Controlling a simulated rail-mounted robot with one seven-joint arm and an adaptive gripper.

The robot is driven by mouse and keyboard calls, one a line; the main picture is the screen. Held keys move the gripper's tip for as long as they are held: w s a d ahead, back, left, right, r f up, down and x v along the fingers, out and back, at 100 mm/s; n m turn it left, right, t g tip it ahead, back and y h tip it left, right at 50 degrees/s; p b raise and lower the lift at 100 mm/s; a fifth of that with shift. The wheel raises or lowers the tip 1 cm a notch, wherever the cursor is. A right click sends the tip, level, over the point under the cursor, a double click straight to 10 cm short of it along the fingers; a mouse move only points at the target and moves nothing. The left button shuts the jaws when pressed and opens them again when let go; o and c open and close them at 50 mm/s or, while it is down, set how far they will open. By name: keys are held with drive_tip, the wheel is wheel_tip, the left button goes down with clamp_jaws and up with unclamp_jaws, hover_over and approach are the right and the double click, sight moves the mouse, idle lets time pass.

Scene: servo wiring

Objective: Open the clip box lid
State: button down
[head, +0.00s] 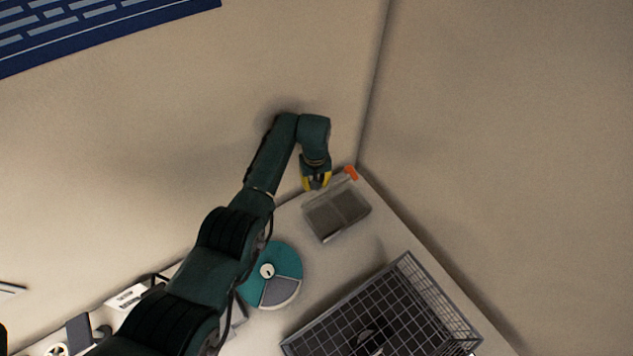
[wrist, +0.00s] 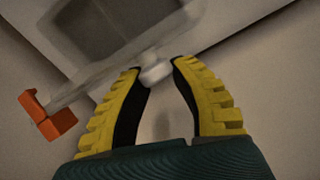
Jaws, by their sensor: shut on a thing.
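The clip box (head: 337,211) is a grey, partly see-through box with a dark inside, near the table's back corner. Its dark inside also shows at the top of the wrist view (wrist: 115,28). My gripper (head: 317,183) is at the box's back edge, coming from the wall side. In the wrist view, its yellow fingers (wrist: 158,68) are closed on a small pale knob (wrist: 154,71) at the edge of a clear strip, which looks like part of the lid. I cannot tell how far the lid is raised.
An orange piece (head: 351,173) is beside the box's back corner, close to my gripper; it also shows in the wrist view (wrist: 48,115). A round teal and grey dish (head: 283,258) and a wire basket (head: 410,262) stand nearer. Walls rise close behind and right.

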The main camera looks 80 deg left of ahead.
drive_tip(key=shift+s+a, duration=0.1)
drive_tip(key=shift+s, duration=0.05)
idle(0.8)
drive_tip(key=c, duration=0.8)
unclamp_jaws()
drive_tip(key=shift+s, duration=0.15)
wheel_tip(320, 180, up, 12)
